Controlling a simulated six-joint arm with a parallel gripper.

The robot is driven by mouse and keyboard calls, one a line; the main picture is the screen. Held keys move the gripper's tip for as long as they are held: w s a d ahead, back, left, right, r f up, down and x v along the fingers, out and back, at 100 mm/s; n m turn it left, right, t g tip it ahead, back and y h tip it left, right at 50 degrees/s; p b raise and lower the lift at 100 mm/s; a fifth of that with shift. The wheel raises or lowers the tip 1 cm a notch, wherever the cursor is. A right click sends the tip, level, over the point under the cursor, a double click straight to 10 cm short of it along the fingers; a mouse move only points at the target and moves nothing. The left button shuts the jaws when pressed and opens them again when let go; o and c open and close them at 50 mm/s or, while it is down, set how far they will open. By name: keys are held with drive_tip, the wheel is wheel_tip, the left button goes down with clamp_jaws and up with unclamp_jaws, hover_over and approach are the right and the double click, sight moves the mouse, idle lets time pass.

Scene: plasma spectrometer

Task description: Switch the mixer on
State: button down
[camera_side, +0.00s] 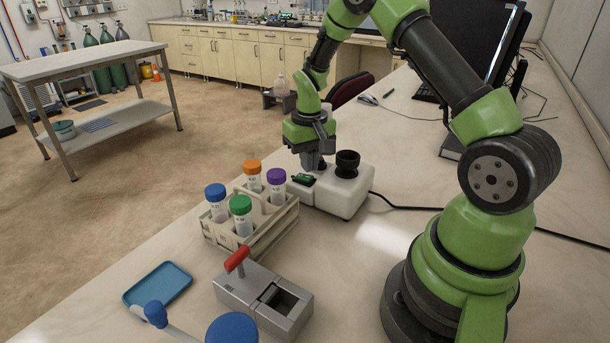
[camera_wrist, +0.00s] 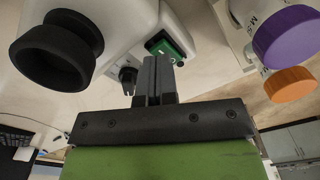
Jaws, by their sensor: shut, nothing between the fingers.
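The mixer (camera_side: 340,198) is a white box on the bench with a black cup (camera_side: 347,163) on top. In the side view its green rocker switch (camera_side: 303,179) shows at the left end. In the wrist view the mixer (camera_wrist: 118,20) fills the upper left, with the black cup (camera_wrist: 58,52), the green switch (camera_wrist: 172,46) and a small black knob (camera_wrist: 128,76). My gripper (camera_side: 318,166) is shut and empty, pointing down over the mixer between the cup and the switch. In the wrist view its fingertips (camera_wrist: 161,60) appear close to the switch; contact cannot be told.
A rack (camera_side: 262,232) with several capped tubes stands just left of the mixer. A grey device (camera_side: 265,300) with a red handle and a blue tray (camera_side: 158,286) lie nearer the camera. A black cable (camera_side: 410,207) runs right from the mixer.

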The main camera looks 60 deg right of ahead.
drive_tip(key=shift+f, duration=1.1)
idle(0.3)
drive_tip(key=shift+r, duration=3.5)
drive_tip(key=shift+a+r, duration=0.2)
drive_tip(key=shift+r, duration=0.2)
wheel_tip(320, 180, up, 8)
drive_tip(key=t, duration=0.2)
hover_over(308, 178)
drive_tip(key=s+a, duration=0.2)
drive_tip(key=a, duration=0.3)
drive_tip(key=s+a+r+n+t, duration=0.1)
drive_tip(key=s+a+r+t, duration=0.2)
drive_tip(key=s+a+r, duration=0.45)
drive_tip(key=s+a+r+n+t+y, duration=0.1)
drive_tip(key=s+a+t+y, duration=0.1)
drive_tip(key=s, duration=0.6)
drive_tip(key=shift+a+r, duration=0.3)
drive_tip(key=shift+a, duration=0.45)
